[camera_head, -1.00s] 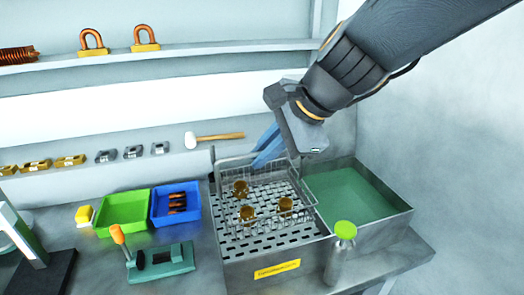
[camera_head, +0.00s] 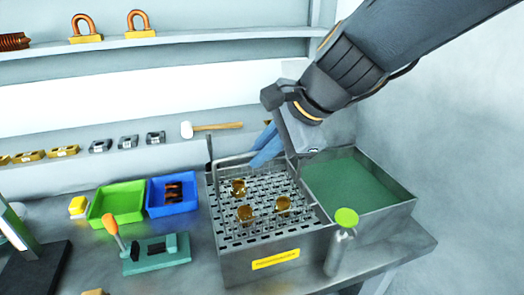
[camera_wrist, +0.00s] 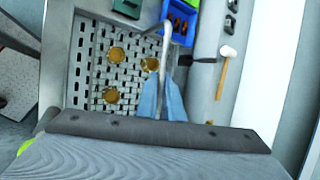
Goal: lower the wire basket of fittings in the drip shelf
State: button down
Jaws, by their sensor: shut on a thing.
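The wire basket (camera_head: 210,152) shows as thin wires and an upright handle post. It sits low inside the drip shelf (camera_head: 237,271), a metal box with a slotted plate and a yellow label. Three brass fittings (camera_head: 245,212) lie in the basket, close over the slotted plate. My gripper (camera_head: 258,160), with blue fingers, is shut on the basket's handle at the back of the shelf. In the wrist view the handle (camera_wrist: 165,55) runs between the fingers. Whether the basket's bottom touches the plate cannot be told.
A green-floored basin (camera_head: 355,187) adjoins the shelf on the right, with a green-capped bottle (camera_head: 338,250) in front. Green (camera_head: 118,203) and blue (camera_head: 173,195) bins and a teal fixture (camera_head: 156,254) stand left. A mallet (camera_head: 215,127) is on the wall behind.

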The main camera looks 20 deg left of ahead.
jog(key=shift+s+d+f+b, duration=0.15)
jog(key=shift+f+b, duration=0.65)
jog(key=shift+f, duration=0.4)
dwell(0.7)
jog(key=c, duration=1.8)
grip_release()
jog(key=shift+r, duration=0.15)
